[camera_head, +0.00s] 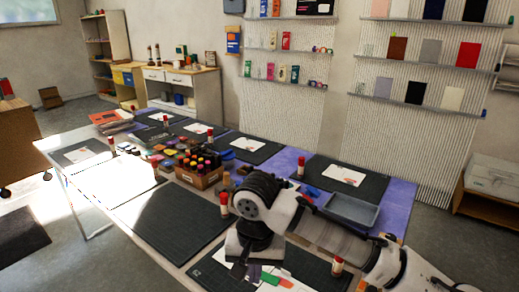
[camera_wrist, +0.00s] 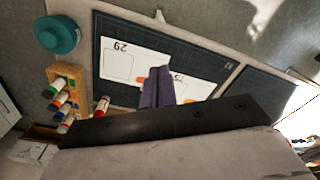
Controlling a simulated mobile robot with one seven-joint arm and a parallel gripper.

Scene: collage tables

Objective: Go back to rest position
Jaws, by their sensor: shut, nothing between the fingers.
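My gripper (camera_head: 246,271) hangs low over the front dark cutting mat (camera_head: 312,262), at the bottom middle of the head view. In the wrist view its narrow fingers (camera_wrist: 157,80) are together, with nothing between them. They point over white numbered cards (camera_wrist: 132,66) on a dark mat. A card with orange marks (camera_wrist: 187,88) lies partly behind the fingers. In the head view a green piece (camera_head: 270,278) and an orange piece lie by the gripper. I cannot tell whether the fingertips touch anything.
A crate of bottles (camera_head: 200,172) stands mid-table. A grey tray (camera_head: 352,212) lies beyond my arm. In the wrist view a teal round object (camera_wrist: 57,35) and a wooden marker holder (camera_wrist: 68,93) stand left.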

